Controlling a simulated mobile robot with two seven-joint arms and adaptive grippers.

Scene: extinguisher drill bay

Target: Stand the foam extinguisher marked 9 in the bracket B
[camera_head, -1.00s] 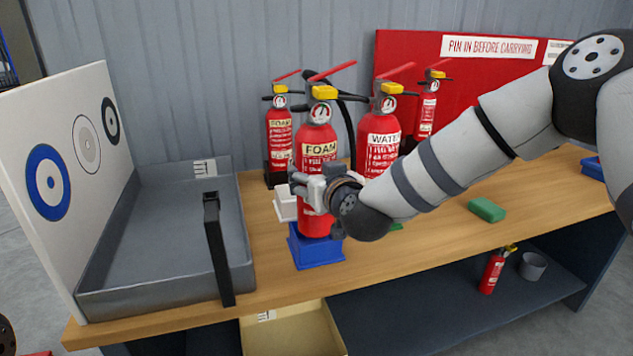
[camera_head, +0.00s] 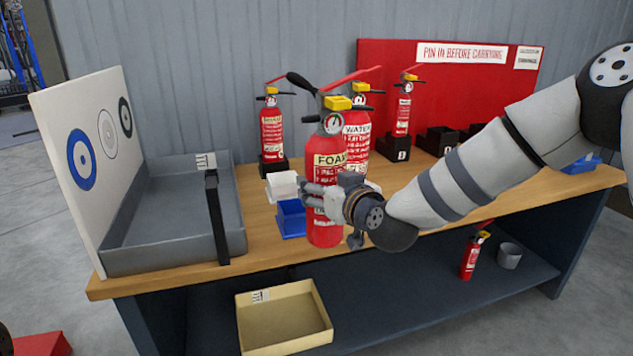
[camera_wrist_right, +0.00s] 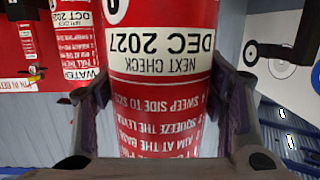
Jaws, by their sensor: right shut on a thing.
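The foam extinguisher (camera_head: 326,234), red with a yellow collar and a "FOAM" label, is held upright by my right gripper (camera_head: 322,196). The wrist view shows the gripper's fingers (camera_wrist_right: 160,110) shut around its red body (camera_wrist_right: 160,85). Its number is not readable; a round mark is cut off at the top of that view. It hangs in front of a blue bracket (camera_head: 290,220), clear of it. Black brackets (camera_head: 437,141) stand at the back, at least one looking empty; I cannot read which is B.
A water extinguisher (camera_head: 357,135) stands just behind the held one. Others stand at back left (camera_head: 271,130) and back right (camera_head: 403,110). A grey tray (camera_head: 172,262) and white target board (camera_head: 60,120) fill the bench's left. A white block (camera_head: 283,186) adjoins the blue bracket.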

